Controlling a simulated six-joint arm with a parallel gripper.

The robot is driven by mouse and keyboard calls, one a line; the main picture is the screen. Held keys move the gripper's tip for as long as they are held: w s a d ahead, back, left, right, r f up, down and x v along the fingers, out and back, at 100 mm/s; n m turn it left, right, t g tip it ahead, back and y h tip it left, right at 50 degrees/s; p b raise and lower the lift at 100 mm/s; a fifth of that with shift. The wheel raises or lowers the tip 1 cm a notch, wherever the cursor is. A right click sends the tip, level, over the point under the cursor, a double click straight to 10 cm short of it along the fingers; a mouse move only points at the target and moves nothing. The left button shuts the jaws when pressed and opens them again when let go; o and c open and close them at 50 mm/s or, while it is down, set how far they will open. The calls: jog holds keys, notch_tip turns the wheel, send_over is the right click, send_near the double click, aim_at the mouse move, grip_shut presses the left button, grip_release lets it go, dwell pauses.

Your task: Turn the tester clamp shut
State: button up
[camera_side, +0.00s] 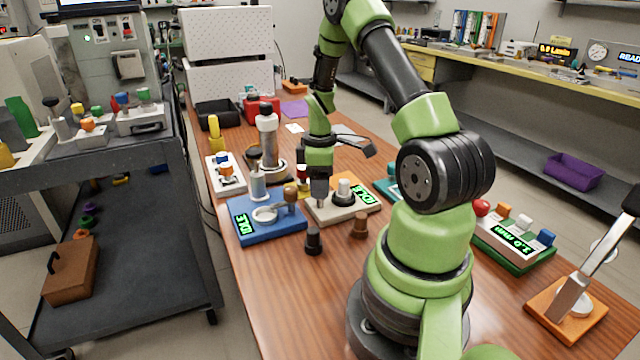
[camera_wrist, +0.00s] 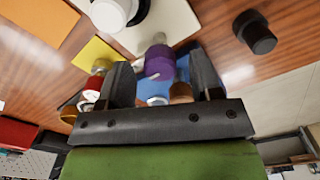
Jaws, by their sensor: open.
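A beige tester (camera_side: 322,214) with a green IDLE display (camera_side: 366,195) stands mid-table. A white knob on a black collar (camera_side: 343,190) stands on it and also shows in the wrist view (camera_wrist: 110,12). My gripper (camera_side: 319,200) points down over the tester's left part. In the wrist view its open fingers (camera_wrist: 163,62) stand on either side of a purple knob with a grey end (camera_wrist: 160,62). I cannot tell whether they touch it, or whether it is the tester clamp. The purple knob is hidden in the side view.
A blue device (camera_side: 270,235) with an IDLE display stands just left of the gripper. A black vial (camera_side: 314,241) and a brown vial (camera_side: 359,224) stand in front. A microscope-like stand (camera_side: 267,145) and a white rack (camera_side: 225,178) are behind and left.

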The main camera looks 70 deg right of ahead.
jog(key=shift+f, duration=0.4)
jog(key=c, duration=0.9)
